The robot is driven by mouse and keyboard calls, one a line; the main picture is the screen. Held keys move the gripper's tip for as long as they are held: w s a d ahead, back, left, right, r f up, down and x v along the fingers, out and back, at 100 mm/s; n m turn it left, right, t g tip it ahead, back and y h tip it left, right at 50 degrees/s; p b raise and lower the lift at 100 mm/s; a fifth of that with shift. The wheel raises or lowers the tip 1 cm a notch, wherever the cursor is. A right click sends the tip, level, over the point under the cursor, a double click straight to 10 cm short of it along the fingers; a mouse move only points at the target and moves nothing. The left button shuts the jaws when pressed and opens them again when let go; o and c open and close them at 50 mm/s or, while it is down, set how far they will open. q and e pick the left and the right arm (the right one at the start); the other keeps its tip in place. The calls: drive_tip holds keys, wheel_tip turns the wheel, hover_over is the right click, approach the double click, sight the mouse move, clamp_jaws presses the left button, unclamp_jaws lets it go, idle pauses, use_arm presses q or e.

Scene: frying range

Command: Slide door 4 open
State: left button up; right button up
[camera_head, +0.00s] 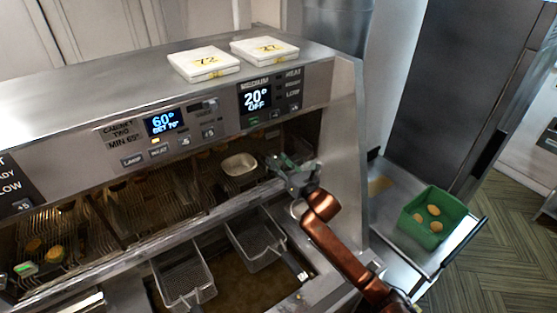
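The heated cabinet (215,108) runs across the view, with a dark front opening under its control panels. No number for door 4 can be read, and I cannot tell which front panel it is. The right bay, under the "20° OFF" display (257,98), is dark, with a pale dish (239,164) showing in it. My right gripper (291,169) is at the right end of this bay, close to the cabinet front. Whether it touches a door or handle is unclear, and its finger opening is too small to tell. My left gripper is out of view.
Two wire fry baskets (183,272) (256,238) sit in the fryer below. Two white boxes (203,63) (264,50) lie on the cabinet top. A green crate (408,222) with several round items stands on a steel shelf at right. Herringbone floor is clear beyond.

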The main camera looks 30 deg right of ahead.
drive_tip(key=shift+w, duration=0.1)
drive_tip(key=shift+c, duration=0.5)
clamp_jaws()
